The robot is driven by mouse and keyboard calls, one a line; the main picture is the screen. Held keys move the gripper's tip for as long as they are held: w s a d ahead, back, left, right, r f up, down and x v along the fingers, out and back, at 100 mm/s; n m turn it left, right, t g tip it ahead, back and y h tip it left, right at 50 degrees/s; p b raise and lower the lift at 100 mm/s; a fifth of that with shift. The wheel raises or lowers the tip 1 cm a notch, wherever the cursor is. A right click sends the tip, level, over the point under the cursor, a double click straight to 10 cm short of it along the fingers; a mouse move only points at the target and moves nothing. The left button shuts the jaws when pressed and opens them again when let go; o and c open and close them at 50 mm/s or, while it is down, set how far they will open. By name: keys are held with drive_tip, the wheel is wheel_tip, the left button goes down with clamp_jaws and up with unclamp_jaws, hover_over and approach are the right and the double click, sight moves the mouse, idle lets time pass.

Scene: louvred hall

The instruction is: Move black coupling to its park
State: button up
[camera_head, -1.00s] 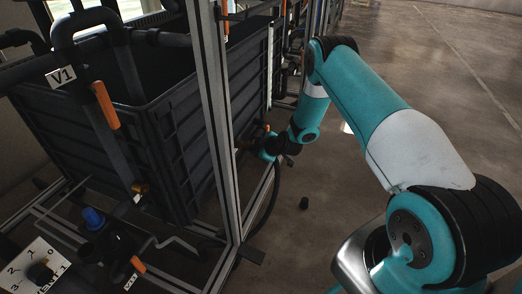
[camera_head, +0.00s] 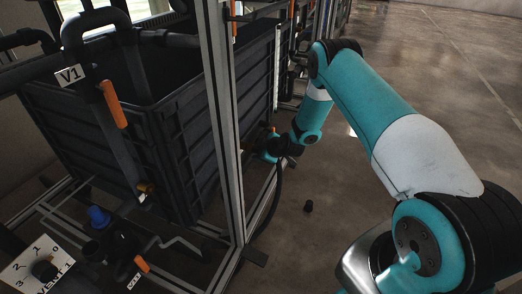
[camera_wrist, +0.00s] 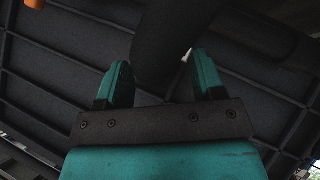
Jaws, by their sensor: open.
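My gripper (camera_wrist: 162,82) is open in the wrist view, its two teal fingers apart. A thick black round piece (camera_wrist: 160,45), hose or coupling, runs down between the fingers; I cannot tell which it is or whether a finger touches it. In the head view my gripper (camera_head: 272,149) is low beside the dark ribbed tank, behind the frame post, and its fingers are too small to read. A black hose (camera_head: 277,195) hangs below it to the floor. The black coupling cannot be singled out surely, and no park for it is clearly seen.
The grey frame post (camera_head: 222,130) stands just left of my gripper, in front of the dark tank (camera_head: 180,130). Orange-handled valves (camera_head: 113,104) and a blue cap (camera_head: 98,215) are at left. Floor at right is clear.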

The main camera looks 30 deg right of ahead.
drive_tip(key=s+d+r+p, duration=0.2)
drive_tip(key=s+d+p, duration=0.1)
drive_tip(key=s, duration=0.3)
drive_tip(key=shift+r, duration=0.15)
drive_tip(key=p+v, duration=0.5)
drive_tip(key=v, duration=1.2)
drive_tip(key=shift+s, duration=0.2)
